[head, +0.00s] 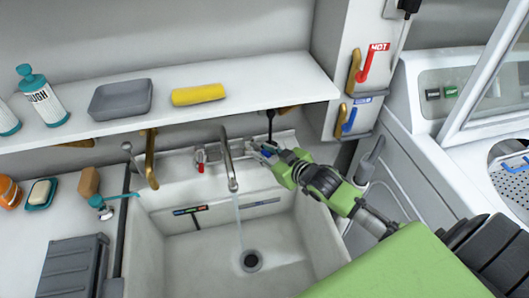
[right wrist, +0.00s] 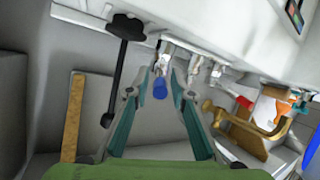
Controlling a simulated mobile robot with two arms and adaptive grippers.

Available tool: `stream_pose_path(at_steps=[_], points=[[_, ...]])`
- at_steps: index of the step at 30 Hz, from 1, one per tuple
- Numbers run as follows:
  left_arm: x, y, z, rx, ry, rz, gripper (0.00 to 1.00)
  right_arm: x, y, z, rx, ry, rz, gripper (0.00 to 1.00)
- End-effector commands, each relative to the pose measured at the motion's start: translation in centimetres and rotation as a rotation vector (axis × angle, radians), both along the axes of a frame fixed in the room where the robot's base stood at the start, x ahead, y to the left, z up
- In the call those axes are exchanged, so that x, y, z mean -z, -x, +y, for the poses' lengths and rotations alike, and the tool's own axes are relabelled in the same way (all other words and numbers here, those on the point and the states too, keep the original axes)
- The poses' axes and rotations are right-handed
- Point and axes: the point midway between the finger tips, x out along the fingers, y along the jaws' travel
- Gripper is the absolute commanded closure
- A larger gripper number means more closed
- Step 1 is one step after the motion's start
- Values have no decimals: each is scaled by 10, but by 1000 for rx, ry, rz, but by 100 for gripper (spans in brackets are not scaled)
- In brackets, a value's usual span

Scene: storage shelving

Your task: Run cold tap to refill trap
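The white sink (head: 185,250) has a metal spout (head: 228,165) at its back, with a thin stream of water (head: 239,215) falling towards the dark drain (head: 251,260). The trap is hidden. A tap with a red handle (head: 201,168) stands left of the spout. My right gripper (head: 262,151) is at the tap right of the spout. In the right wrist view its fingers (right wrist: 160,80) are apart, with the blue cold tap handle (right wrist: 160,90) between them and gaps on both sides. My left gripper is not in view.
A shelf (head: 250,80) above the sink holds a grey tray (head: 121,99), a yellow sponge (head: 198,95) and bottles. A black-knobbed lever (right wrist: 125,30) stands close beside my right gripper.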

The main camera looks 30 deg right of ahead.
Motion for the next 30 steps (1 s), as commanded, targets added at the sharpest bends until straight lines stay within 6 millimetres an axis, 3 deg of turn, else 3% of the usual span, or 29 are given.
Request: stream_pose_path(at_steps=[2, 11, 19, 30], points=[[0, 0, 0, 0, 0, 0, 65, 0, 0, 0, 0, 0, 0, 100], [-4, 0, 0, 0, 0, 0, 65, -1, 0, 1, 16, -3, 0, 100], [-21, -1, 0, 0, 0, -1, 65, -3, 0, 4, 124, -7, -3, 100], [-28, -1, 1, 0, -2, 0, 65, -2, -1, 16, 273, -8, -5, 100]])
